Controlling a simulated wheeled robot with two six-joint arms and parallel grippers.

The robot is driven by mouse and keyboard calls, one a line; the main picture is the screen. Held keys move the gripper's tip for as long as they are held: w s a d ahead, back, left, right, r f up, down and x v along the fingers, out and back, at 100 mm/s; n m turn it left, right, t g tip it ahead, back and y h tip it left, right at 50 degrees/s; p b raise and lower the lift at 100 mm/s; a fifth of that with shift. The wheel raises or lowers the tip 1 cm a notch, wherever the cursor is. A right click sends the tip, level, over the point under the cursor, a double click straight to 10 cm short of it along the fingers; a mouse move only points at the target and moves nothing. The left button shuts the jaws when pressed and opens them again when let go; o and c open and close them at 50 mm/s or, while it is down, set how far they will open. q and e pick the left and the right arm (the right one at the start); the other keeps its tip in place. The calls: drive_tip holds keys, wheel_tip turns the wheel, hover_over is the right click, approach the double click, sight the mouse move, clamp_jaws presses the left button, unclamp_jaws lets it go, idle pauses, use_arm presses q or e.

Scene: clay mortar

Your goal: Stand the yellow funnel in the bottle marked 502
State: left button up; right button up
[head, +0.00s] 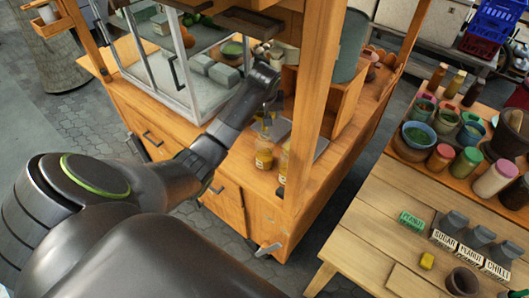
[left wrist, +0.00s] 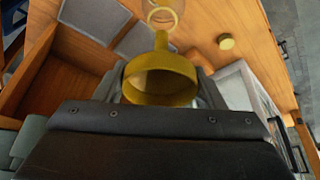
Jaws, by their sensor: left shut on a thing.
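The yellow funnel (left wrist: 160,82) is in the left wrist view, its wide mouth facing the camera and its spout pointing away. My left gripper (left wrist: 160,92) is shut on the funnel, with a finger on either side of its cone. The rim of a clear bottle (left wrist: 162,16) shows just beyond the spout tip; whether they touch is unclear. In the head view my left gripper (head: 267,100) is above the cart's counter, over a bottle with a yellow label (head: 264,156). Another bottle (head: 284,162) is partly behind a wooden post. No 502 marking is legible. My right gripper is not in view.
The wooden post (head: 308,110) stands close to the right of my left gripper. A glass case (head: 180,65) is to its left. A round yellow disc (left wrist: 226,42) lies on the counter. A side table (head: 380,235) holds jars, bowls and labelled containers.

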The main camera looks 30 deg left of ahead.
use_arm(q)
drive_tip(key=shift+f, duration=0.3)
drive_tip(key=shift+f, duration=0.7)
drive_tip(key=shift+f, duration=0.25)
drive_tip(key=shift+f, duration=0.35)
idle(0.3)
drive_tip(key=o, duration=1.1)
drive_tip(key=shift+c, duration=0.2)
